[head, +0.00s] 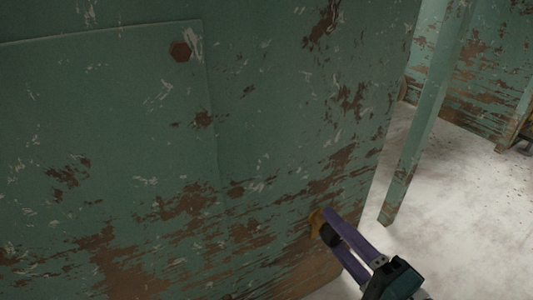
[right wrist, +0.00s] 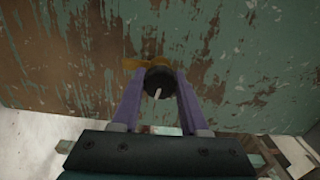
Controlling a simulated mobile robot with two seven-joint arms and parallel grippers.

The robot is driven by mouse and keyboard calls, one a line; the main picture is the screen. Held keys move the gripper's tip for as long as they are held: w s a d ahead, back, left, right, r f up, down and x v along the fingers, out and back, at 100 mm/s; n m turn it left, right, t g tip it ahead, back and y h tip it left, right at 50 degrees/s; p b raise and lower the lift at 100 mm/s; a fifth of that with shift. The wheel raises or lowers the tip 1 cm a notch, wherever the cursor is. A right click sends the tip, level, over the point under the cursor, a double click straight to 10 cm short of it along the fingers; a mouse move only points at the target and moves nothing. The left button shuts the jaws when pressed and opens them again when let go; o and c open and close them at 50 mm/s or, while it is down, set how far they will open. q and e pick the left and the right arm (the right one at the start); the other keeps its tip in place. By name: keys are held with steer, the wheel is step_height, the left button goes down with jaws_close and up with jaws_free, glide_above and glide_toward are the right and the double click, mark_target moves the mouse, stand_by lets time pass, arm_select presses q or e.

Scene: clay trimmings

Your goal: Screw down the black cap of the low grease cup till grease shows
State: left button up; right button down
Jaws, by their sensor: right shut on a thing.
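The low grease cup's black cap (right wrist: 160,80) sits between the two purple fingers of my right gripper (right wrist: 158,88), which is shut on it. A short pale mark shows on the cap's face. Behind the cap, a yellow-orange part (right wrist: 135,64) of the cup sits against the worn green panel. In the head view my right gripper (head: 326,228) reaches in from the lower right to the low part of the panel, with the black cap (head: 329,236) between its fingers. The fingers partly hide the cup. I cannot make out any grease. My left gripper is not in view.
A large green panel (head: 110,120) with peeling paint and rust fills the left and middle of the head view. A green post (head: 425,120) stands to the right over pale, open floor (head: 460,200).

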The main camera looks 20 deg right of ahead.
stand_by(0.4)
steer(key=shift+c, duration=2.1)
jaws_free()
steer(key=shift+s, duration=0.1)
steer(key=shift+s, duration=0.35)
steer(key=s+p, duration=0.2)
steer(key=s, duration=0.7)
steer(key=shift+d, duration=0.4)
